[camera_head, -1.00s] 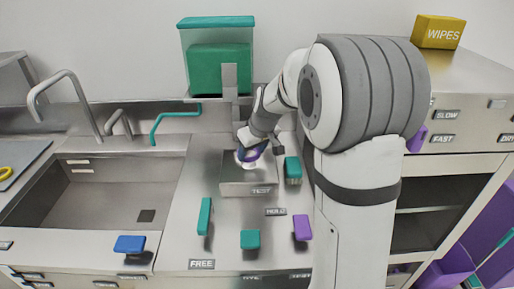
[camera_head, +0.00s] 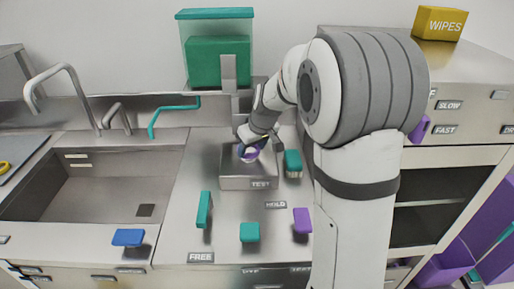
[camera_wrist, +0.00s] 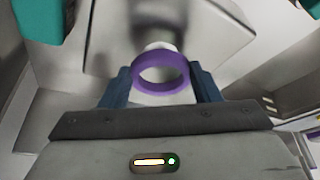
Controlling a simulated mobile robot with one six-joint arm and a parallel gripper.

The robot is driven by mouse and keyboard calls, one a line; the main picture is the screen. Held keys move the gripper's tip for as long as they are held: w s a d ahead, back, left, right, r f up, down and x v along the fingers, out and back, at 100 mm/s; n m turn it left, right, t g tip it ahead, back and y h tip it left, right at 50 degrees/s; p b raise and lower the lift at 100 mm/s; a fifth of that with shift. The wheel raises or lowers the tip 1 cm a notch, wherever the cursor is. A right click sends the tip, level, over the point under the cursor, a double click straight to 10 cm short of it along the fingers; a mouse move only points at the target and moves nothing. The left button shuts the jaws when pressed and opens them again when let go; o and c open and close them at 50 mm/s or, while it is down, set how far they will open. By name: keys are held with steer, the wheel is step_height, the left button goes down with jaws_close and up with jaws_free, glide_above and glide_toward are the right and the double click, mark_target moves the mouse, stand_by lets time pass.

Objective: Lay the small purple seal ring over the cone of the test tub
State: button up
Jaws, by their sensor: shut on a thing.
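The small purple seal ring (camera_wrist: 160,86) is between the two blue fingers of my gripper (camera_wrist: 160,88), which is shut on it. In the head view the ring (camera_head: 249,156) is over the grey test tub (camera_head: 237,183), marked TEST. A white piece, which looks like the tub's cone (camera_wrist: 160,46), shows just beyond the ring's far edge in the wrist view. In the head view white shows inside the ring. I cannot tell whether the ring is around the cone or just above it. My gripper and wrist hide part of the tub's inside.
A teal-topped block (camera_head: 293,163) stands close to the tub's right side. Teal and purple handles (camera_head: 302,221) stand along the counter's front. A sink (camera_head: 95,195) is at the left. A teal-lidded tank (camera_head: 216,55) is behind the tub. Bare counter lies in front of the tub.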

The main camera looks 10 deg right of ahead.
steer(key=shift+f+b, duration=0.95)
steer(key=shift+b, duration=0.15)
stand_by(0.5)
steer(key=o, duration=1)
steer(key=shift+o, duration=0.2)
steer(key=shift+r, duration=0.1)
steer(key=v, duration=0.7)
steer(key=s+f+m, duration=0.2)
steer(key=s, duration=1.1)
steer(key=s+f+m+g+h, duration=0.1)
steer(key=s+f+m, duration=0.1)
steer(key=s, duration=1.1)
steer(key=shift+g+h, duration=0.3)
